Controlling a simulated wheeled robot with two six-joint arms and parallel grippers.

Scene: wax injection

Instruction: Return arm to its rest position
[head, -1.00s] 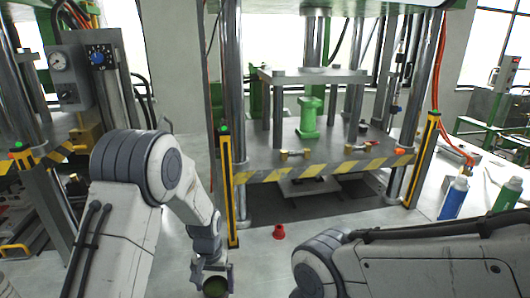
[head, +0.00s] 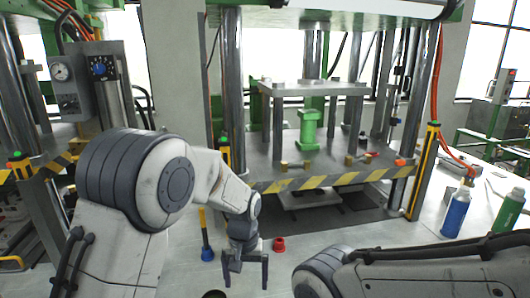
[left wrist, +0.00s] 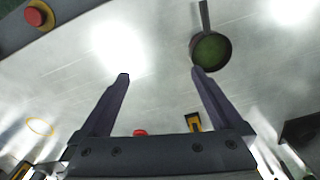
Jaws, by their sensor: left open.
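My left arm (head: 150,190) comes in from the left and bends down to my left gripper (head: 246,282). The gripper is open, with its fingers pointing down and nothing between them.
A press (head: 330,175) with a striped front edge stands ahead, holding a green part (head: 308,130). A blue bottle (head: 455,212) and a green bottle (head: 508,212) stand at the right.

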